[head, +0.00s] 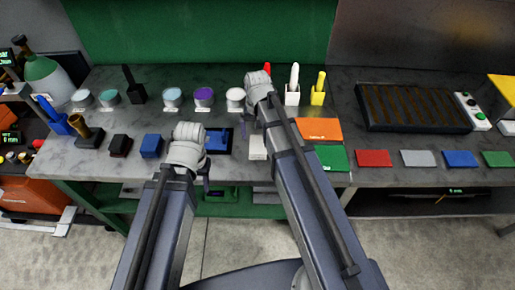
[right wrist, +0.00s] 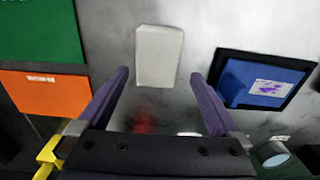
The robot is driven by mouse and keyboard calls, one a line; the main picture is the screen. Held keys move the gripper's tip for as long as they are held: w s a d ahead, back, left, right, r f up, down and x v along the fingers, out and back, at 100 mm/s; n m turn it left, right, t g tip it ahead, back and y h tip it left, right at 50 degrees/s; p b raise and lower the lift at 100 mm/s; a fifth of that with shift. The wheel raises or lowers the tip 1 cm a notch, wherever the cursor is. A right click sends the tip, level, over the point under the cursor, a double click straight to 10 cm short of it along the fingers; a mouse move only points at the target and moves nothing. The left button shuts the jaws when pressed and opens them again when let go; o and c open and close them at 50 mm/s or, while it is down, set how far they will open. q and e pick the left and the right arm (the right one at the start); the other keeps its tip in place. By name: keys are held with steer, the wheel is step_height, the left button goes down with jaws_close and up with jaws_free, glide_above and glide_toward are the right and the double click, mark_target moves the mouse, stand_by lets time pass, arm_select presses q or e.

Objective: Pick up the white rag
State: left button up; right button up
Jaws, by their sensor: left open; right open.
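The white rag (right wrist: 159,55) is a pale, flat rectangle with rounded corners lying on the grey bench. In the head view the white rag (head: 258,147) shows beside my right forearm, which covers part of it. My right gripper (right wrist: 159,77) is open and empty; in the right wrist view its two purple fingers point toward the rag, one either side of its near end, without visible contact. My left gripper (head: 190,152) is at the bench's front edge, left of the rag; its fingers are mostly hidden in the head view.
A blue pad in a black tray (right wrist: 264,80) lies beside the rag. Orange (head: 318,129) and green (head: 331,157) panels lie on its other side. Red, pale grey, blue and green flat pieces line the right front. Pots and upright holders stand behind. A ribbed black tray (head: 412,107) is at right.

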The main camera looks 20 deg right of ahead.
mark_target(258, 143)
steer(key=shift+s+f+b, duration=0.2)
steer(key=shift+f+b, duration=1.2)
steer(key=shift+f, duration=0.15)
steer(key=shift+s+f+b, duration=0.15)
steer(key=shift+f+b, duration=1.2)
steer(key=shift+f, duration=0.2)
steer(key=shift+r, duration=0.1)
steer(key=shift+c, duration=0.2)
steer(key=c, duration=1.1)
steer(key=shift+c, duration=0.2)
step_height(258, 143, up, 10)
steer(key=p, duration=1)
